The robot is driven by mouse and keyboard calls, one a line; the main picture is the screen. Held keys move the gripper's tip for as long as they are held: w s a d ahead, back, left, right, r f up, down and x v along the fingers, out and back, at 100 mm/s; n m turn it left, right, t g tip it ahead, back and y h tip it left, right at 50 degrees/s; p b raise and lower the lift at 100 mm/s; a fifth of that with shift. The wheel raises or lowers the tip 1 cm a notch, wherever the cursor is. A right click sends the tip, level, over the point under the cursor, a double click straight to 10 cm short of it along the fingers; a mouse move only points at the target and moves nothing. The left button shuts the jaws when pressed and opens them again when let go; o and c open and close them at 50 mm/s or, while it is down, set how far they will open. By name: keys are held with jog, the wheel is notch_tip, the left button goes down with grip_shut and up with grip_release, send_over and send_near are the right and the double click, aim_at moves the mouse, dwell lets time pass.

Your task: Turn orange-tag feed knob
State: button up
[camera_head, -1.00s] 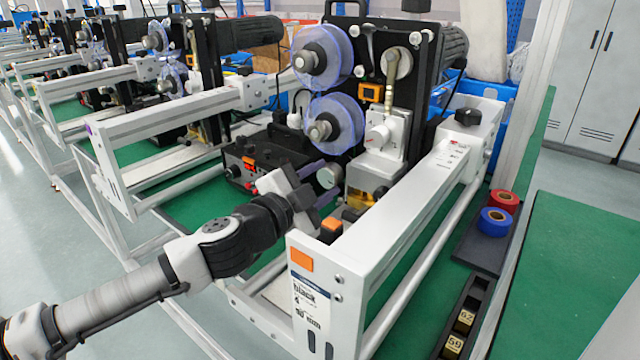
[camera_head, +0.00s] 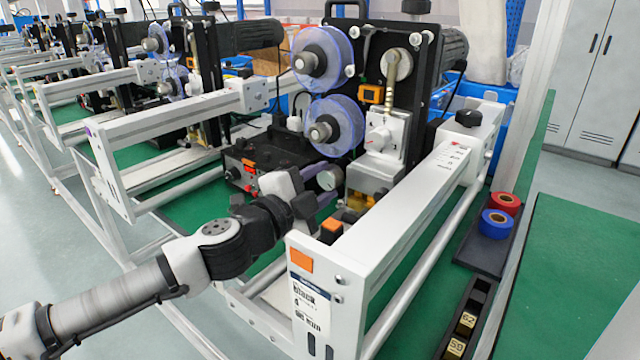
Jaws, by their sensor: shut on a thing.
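The machine with the orange tag (camera_head: 301,259) on its white front frame stands before me. A round grey knob (camera_head: 329,177) sits low on it, below the blue clear reels and left of a pale block. My gripper (camera_head: 323,183) reaches in from the left with its purple fingers at the knob. It is shut on this knob, one finger showing above and one below. The gripper body hides part of the fingers, and the exact contact is small in the picture.
A black control box (camera_head: 262,172) with an orange tag and red button stands left of my gripper. The white frame rail (camera_head: 400,205) runs along the right. Blue tape (camera_head: 495,223) and red tape (camera_head: 504,203) lie on a dark tray beyond it.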

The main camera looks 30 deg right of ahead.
jog(key=o, duration=1)
jog(key=shift+c, duration=0.2)
jog(key=shift+a, duration=0.1)
jog(key=v, duration=1.3)
jog(key=shift+s+a, duration=0.2)
jog(key=shift+a, duration=0.1)
